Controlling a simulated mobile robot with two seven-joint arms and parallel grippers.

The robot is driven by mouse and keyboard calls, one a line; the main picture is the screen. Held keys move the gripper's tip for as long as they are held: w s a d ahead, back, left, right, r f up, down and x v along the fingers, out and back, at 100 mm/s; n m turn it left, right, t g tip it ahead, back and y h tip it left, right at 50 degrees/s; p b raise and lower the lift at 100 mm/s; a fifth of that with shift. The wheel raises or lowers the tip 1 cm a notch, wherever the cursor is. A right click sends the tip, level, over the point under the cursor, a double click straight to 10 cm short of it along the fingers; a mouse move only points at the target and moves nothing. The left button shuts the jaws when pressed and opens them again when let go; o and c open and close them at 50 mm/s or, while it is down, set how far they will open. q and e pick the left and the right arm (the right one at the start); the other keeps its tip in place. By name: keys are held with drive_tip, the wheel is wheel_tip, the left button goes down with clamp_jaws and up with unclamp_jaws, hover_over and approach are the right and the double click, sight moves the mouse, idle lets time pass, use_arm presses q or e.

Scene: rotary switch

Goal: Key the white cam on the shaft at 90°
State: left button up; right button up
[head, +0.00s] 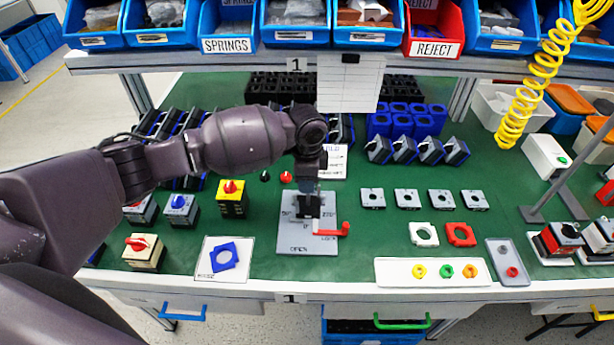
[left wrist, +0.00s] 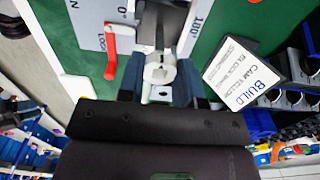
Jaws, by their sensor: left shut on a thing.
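My left gripper (head: 309,200) is over the grey fixture plate (head: 320,246) in the head view and hides the shaft there. In the left wrist view my left gripper (left wrist: 160,80) is shut on a small whitish round piece, which looks like the white cam (left wrist: 160,70). The piece sits at the end of a dark post in front of the plate (left wrist: 90,22), which has degree marks. Whether the cam is on the shaft or just clear of it I cannot tell. A red lever (head: 334,230) is at the plate's right side. My right gripper is not in view.
A white tray (head: 392,281) holds yellow, green and orange cams. A build card (left wrist: 240,72) stands near the gripper.

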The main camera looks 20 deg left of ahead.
use_arm(q)
drive_tip(key=shift+f, duration=0.15)
idle(0.4)
drive_tip(key=shift+f, duration=0.4)
drive_tip(key=shift+f, duration=0.2)
